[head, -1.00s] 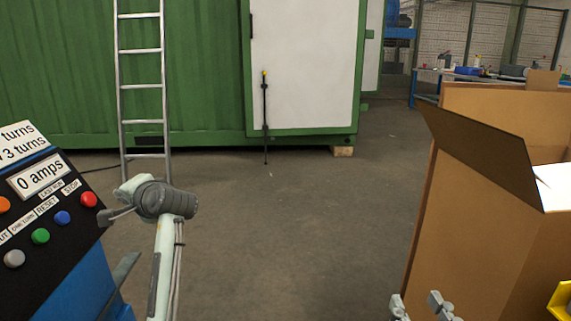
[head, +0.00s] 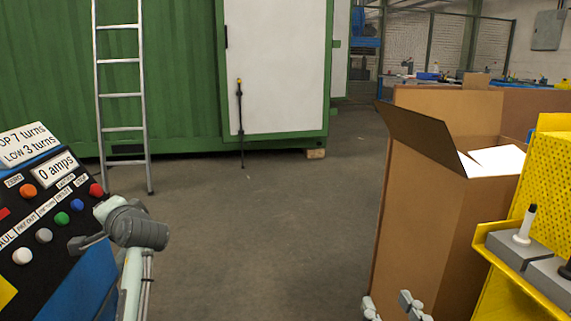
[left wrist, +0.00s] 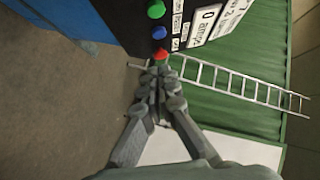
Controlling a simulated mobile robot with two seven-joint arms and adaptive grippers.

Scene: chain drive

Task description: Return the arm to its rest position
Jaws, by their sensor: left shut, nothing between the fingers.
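My left arm (head: 132,265) stands at the lower left in the head view, beside the control panel (head: 78,262). Its gripper is hard to make out there. In the left wrist view the left gripper (left wrist: 157,76) is shut and empty, with its fingertips in line with the red button (left wrist: 160,54). I cannot tell whether they touch it. The red button (head: 96,190) also shows in the head view, and the display reads 0 amps. My right gripper (head: 391,304) shows only its fingertips at the bottom edge, apart, with nothing seen between them.
An open cardboard box (head: 420,215) stands behind the right gripper. A yellow rack (head: 548,175) with grey blocks is at the right edge. A ladder (head: 122,96) leans on the green container (head: 165,65). Open floor (head: 265,235) lies in the middle.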

